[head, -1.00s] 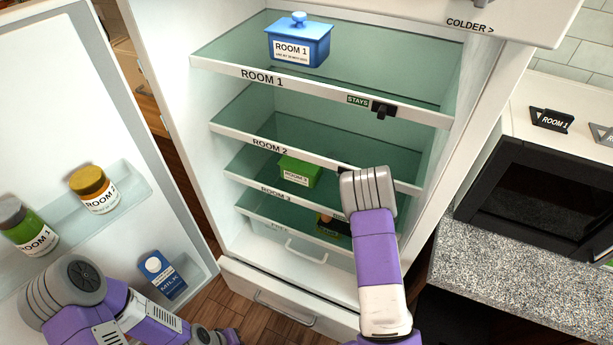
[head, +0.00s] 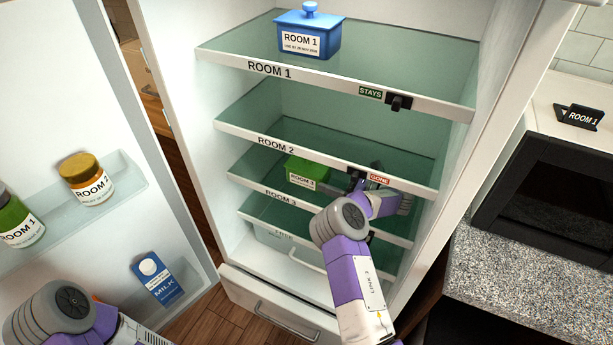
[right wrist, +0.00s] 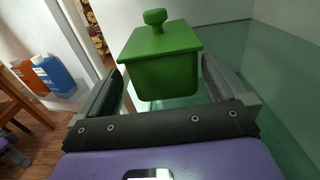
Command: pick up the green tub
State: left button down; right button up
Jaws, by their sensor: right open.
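The green tub (head: 305,172) has a lid with a knob and a ROOM 3 label. It stands upright on the fridge shelf marked ROOM 3 (head: 265,192). My right gripper (head: 350,182) reaches in from the right at that shelf, partly hidden by my arm and the shelf edge above. In the right wrist view the green tub (right wrist: 163,72) shows ahead, between the two open fingers (right wrist: 165,85), with nothing gripped. I cannot tell whether either finger touches it. My left arm shows at the lower left, but its gripper is out of view.
A blue tub (head: 308,35) stands on the top shelf. The ROOM 2 shelf edge (head: 300,152), with a red GONE tag (head: 380,179), runs close above my gripper. The open door holds jars (head: 87,180) and a milk carton (head: 158,278). A counter (head: 530,265) is at right.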

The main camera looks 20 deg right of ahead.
aim_at(318, 171)
jog(key=shift+w+a+f, duration=0.15)
jog(key=shift+w+a, duration=0.3)
jog(key=shift+w, duration=0.05)
jog(key=b+x, duration=0.1)
jog(key=x, duration=0.3)
jog(key=shift+d+b, duration=0.1)
jog(key=shift+b, duration=0.25)
jog(key=shift+w, duration=0.1)
jog(key=shift+c, duration=0.5)
jog(key=c, duration=0.9)
jog(key=shift+o, duration=0.2)
jog(key=shift+r, duration=0.3)
jog(key=shift+r+p, duration=0.45)
jog(key=shift+r, duration=0.2)
jog(key=s+a+p, duration=0.3)
jog(key=s+a, duration=0.9)
jog(key=a, duration=0.1)
jog(key=shift+a, duration=0.15)
